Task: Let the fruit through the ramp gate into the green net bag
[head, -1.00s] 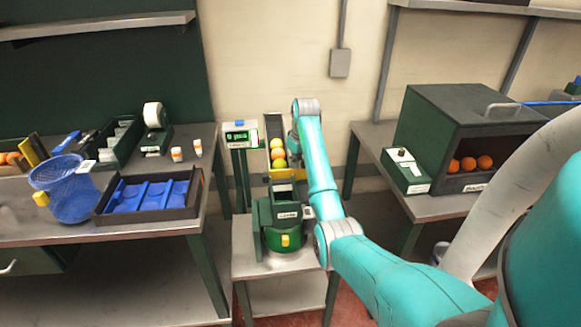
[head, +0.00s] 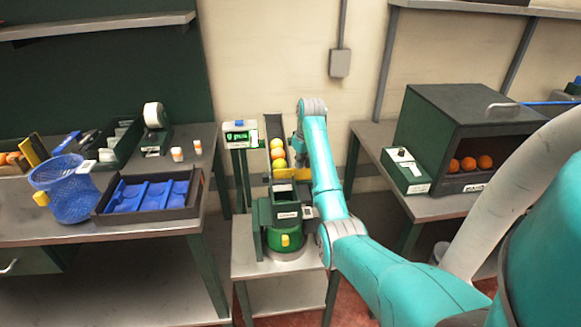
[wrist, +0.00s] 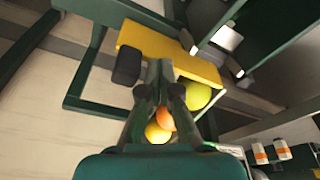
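The ramp (head: 266,148) stands behind the small middle table with a short row of orange and yellow fruit (head: 277,153) on it. The yellow ramp gate (head: 290,174) lies across the ramp's lower end, just below the fruit. It also shows in the wrist view (wrist: 190,62), with a black knob at its left. My gripper (wrist: 160,68) has its fingers drawn together, tips at the gate's edge; whether they pinch any of it is hidden. In the head view my arm covers the gripper. The green net bag (head: 273,240) sits low in a dark green holder below the ramp.
A scale display (head: 240,135) stands left of the ramp. The left bench holds a blue mesh basket (head: 66,195) and a blue-lined tray (head: 150,193). On the right bench are a green box (head: 405,172) and a dark cabinet (head: 430,125) with oranges.

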